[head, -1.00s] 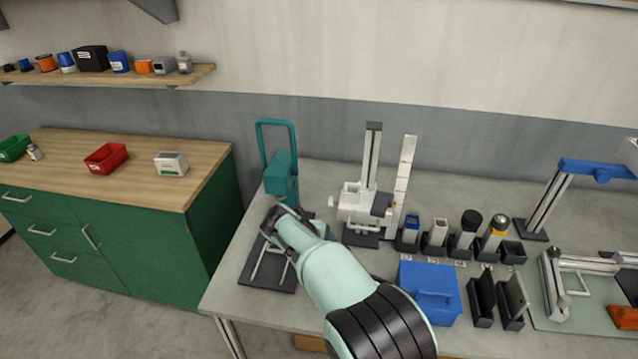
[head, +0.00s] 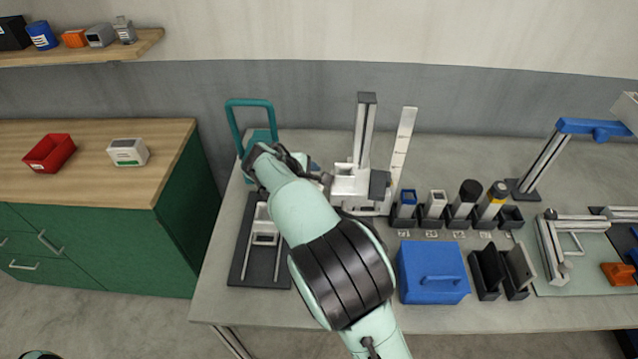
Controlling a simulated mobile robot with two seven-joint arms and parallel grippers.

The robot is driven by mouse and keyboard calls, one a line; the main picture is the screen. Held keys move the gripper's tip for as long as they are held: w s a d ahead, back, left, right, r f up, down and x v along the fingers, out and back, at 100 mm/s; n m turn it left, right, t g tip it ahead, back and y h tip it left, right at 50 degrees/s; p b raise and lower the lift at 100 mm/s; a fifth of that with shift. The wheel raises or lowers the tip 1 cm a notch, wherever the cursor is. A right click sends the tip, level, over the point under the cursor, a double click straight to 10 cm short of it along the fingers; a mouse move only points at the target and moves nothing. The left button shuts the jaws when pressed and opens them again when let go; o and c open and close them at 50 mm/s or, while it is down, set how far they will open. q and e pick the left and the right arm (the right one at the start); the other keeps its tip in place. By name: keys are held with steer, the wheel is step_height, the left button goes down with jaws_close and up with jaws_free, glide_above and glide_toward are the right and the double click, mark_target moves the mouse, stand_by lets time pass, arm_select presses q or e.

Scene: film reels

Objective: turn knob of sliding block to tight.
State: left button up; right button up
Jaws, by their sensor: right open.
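The white sliding block (head: 352,182) sits low on an upright grey column (head: 365,130) at the back of the bench. A dark grey part (head: 380,184) is on its right side, and a small white piece sticks out on its left; I cannot tell for sure which is the knob. My right gripper (head: 262,168) is open, left of the block and apart from it, in front of a teal handled stand (head: 250,118). Its fingertips are partly hidden by its own wrist. My left gripper is not in view.
A white scale (head: 402,150) stands just right of the column. Several small holders, a blue box (head: 432,272) and dark upright plates (head: 488,272) crowd the right. A dark base plate with rails (head: 238,262) lies below my gripper. The bench's front strip is clear.

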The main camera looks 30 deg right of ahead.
steer(key=x, duration=0.5)
